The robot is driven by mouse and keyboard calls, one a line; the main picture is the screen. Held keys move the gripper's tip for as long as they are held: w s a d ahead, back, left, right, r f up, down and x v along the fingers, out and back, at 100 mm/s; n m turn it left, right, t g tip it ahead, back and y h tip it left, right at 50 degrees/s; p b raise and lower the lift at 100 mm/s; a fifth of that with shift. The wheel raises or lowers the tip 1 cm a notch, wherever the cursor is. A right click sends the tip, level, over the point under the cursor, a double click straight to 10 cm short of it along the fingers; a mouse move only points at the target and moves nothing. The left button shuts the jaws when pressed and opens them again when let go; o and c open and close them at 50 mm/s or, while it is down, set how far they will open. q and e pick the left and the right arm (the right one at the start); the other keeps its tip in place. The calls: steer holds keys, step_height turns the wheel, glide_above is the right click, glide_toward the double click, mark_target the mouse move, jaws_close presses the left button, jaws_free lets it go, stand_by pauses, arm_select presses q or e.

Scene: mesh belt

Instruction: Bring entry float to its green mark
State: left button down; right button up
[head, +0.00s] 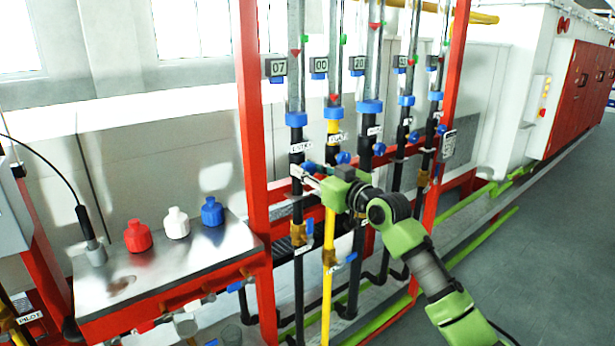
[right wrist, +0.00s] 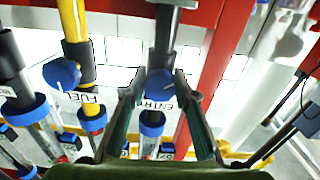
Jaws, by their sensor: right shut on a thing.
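The entry tube (head: 296,75) is the leftmost clear tube on the rack, above a black pipe with an ENTRY label (head: 300,147). Its red float (head: 295,53) sits a little below the green mark (head: 303,38). A small display (head: 276,68) beside it reads 07. My right gripper (head: 307,176) is at the entry pipe just below the label. In the right wrist view its fingers stand on both sides of the blue entry knob (right wrist: 159,84) and are shut on it; the ENTRY label (right wrist: 158,104) shows upside down. My left gripper is out of view.
Several similar tubes stand close on the right, with the yellow FUEL pipe (head: 334,130) nearest and its blue knob (right wrist: 62,74) beside my gripper. A red post (head: 252,110) stands left. A metal bench (head: 170,265) holds red, white and blue bottles.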

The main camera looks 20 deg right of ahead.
steer(key=shift+n, duration=0.5)
steer(key=o, duration=1.1)
steer(key=shift+s, duration=0.1)
steer(key=v, duration=1.1)
steer(key=shift+s+d, duration=0.15)
steer(key=shift+s, duration=0.25)
